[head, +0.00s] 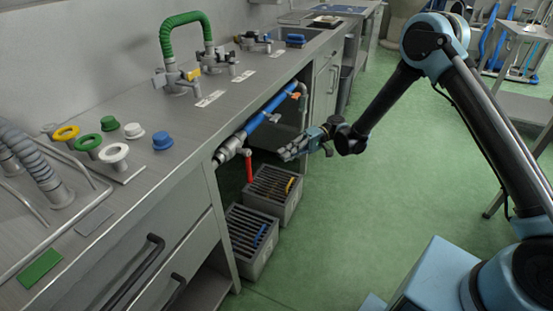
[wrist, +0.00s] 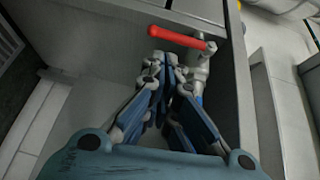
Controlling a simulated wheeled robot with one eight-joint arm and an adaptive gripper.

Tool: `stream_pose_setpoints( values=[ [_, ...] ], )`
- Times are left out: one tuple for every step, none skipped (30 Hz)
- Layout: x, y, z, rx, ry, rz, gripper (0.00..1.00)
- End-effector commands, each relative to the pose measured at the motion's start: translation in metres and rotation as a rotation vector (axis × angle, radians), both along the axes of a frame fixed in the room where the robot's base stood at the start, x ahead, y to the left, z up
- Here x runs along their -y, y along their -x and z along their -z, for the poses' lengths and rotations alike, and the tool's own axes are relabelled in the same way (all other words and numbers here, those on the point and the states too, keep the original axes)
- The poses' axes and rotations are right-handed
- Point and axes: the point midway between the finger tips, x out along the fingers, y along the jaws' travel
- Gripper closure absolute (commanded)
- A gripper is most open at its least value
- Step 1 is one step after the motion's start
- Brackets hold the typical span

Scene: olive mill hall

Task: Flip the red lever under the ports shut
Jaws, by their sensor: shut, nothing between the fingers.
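The red lever (head: 249,166) hangs down from the grey valve (head: 228,151) at the near end of the blue pipe (head: 266,117), under the counter edge. It stands across the pipe, not along it. In the wrist view the red lever (wrist: 172,36) lies just beyond my fingertips, with its pivot at the right. My gripper (head: 287,153) is shut and empty, to the right of the lever in the head view and apart from it. In the wrist view my gripper (wrist: 168,68) partly hides the valve and pipe. The coloured ports (head: 88,142) stand on the counter above left.
Two slatted grey crates (head: 236,218) stand on the floor below the lever. An orange handle (head: 295,96) sits farther along the pipe. Drawers and the counter edge bound the left. The green floor (head: 340,230) to the right is clear.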

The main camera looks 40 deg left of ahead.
Motion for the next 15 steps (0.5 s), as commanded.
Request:
stream_pose_setpoints(
  values=[
    [0.001,-0.006,0.000,0.000,0.000,0.002,1.00],
    [0.001,-0.009,0.000,0.000,0.000,0.001,1.00],
    [0.002,-0.012,0.000,0.000,0.000,0.001,1.00],
    [0.002,-0.013,0.000,0.000,0.000,0.000,1.00],
    [0.003,-0.014,0.000,0.000,0.000,0.000,1.00],
    [0.003,-0.015,0.000,0.000,0.000,0.000,1.00],
    [0.003,-0.016,0.000,0.000,0.000,-0.001,1.00],
    [0.003,-0.016,0.000,0.000,0.000,-0.001,1.00],
    [0.003,-0.016,0.000,0.000,0.000,-0.001,1.00],
    [0.003,-0.017,0.000,0.000,0.000,-0.001,1.00],
    [0.003,-0.016,0.000,0.000,0.000,-0.001,1.00],
    [0.003,-0.017,0.000,0.000,0.000,0.000,1.00],
    [0.003,-0.017,0.000,0.000,0.000,0.000,1.00],
    [0.003,-0.017,0.000,0.000,0.000,0.000,1.00],
    [0.003,-0.017,0.000,0.000,0.000,0.000,1.00]
  ],
)
